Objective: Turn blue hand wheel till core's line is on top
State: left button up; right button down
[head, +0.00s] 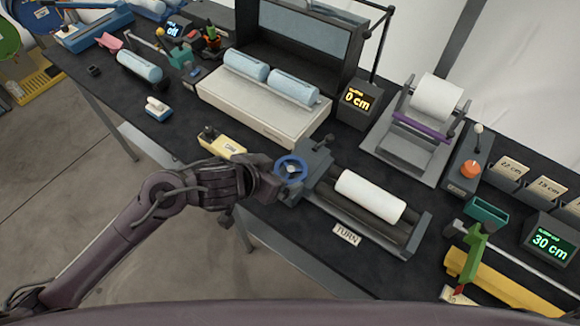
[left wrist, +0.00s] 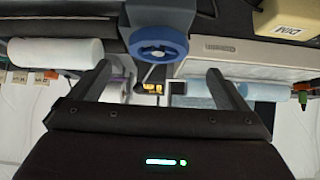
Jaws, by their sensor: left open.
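The blue hand wheel (head: 291,168) is on the left end of the grey roller stand (head: 345,228). A white core (head: 370,197) lies on the stand's dark rollers; I see no line on the side of it that shows. My left gripper (head: 279,188) is at the wheel's near left side, its fingertips partly hidden by its own body. In the left wrist view the wheel (left wrist: 158,40) shows ahead, between and beyond the two spread fingers (left wrist: 160,78). The gripper is open and nothing is between its fingers. The core (left wrist: 55,53) also shows there at the left. My right gripper is not in view.
A "TURN" label (head: 347,235) lies in front of the stand. A yellow block (head: 221,145) sits close to the left of the wheel. A white tray with blue rolls (head: 262,110) stands behind. A purple-barred roll holder (head: 420,135) is at the back right.

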aim_at(290, 170)
pick_arm(q)
jog(key=x, duration=0.8)
jog(key=shift+s+b, duration=0.1)
jog(key=shift+b, duration=0.2)
jog(key=c, duration=1)
jog(key=shift+r, duration=0.1)
